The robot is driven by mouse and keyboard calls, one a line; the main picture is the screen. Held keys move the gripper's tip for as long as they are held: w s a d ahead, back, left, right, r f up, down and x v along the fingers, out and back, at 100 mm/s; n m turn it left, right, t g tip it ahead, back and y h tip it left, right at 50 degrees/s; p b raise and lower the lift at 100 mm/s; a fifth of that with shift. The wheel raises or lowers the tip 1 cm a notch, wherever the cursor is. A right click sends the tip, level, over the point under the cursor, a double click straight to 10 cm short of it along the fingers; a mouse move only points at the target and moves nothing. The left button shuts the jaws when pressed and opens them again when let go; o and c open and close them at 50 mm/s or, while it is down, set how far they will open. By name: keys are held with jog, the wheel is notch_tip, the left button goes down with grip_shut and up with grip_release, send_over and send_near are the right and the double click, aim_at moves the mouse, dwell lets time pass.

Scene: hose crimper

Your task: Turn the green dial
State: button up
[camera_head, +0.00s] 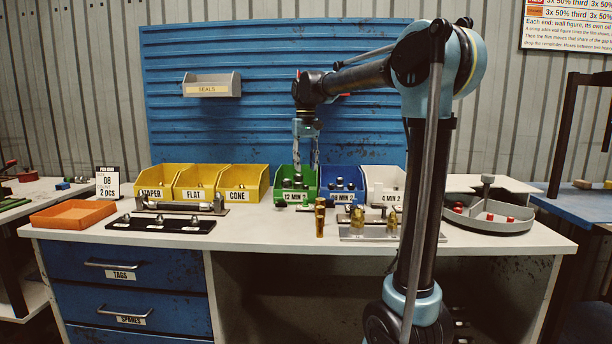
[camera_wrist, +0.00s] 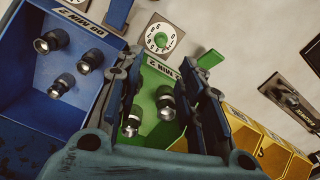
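The green dial (camera_wrist: 161,40) shows in the wrist view as a round green knob on a white plate with markings around it. It lies beyond my fingertips, on the bench by the labelled front of the green bin (camera_wrist: 150,82). My gripper (camera_wrist: 162,62) is open, its two dark fingers apart with nothing held between them. The fingers are over the green bin and do not visibly touch the dial. In the head view my gripper (camera_head: 306,168) points down at the green bin (camera_head: 294,186).
The blue bin (camera_head: 343,184) and yellow bins (camera_head: 200,182) flank the green bin. Brass fittings (camera_head: 320,217) and a metal fixture (camera_head: 370,233) stand in front. An orange tray (camera_head: 73,215) is left, a grey tray (camera_head: 488,216) right. A small green block (camera_wrist: 210,59) is beside the dial.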

notch_tip(320, 180, up, 4)
jog(key=m, duration=0.1)
send_over(306, 202)
jog(key=shift+m, duration=0.3)
jog(key=f, duration=1.1)
jog(key=w+f, duration=0.1)
jog(key=f, duration=0.4)
jog(key=shift+f, duration=0.4)
jog(key=shift+c, duration=0.2)
grip_shut()
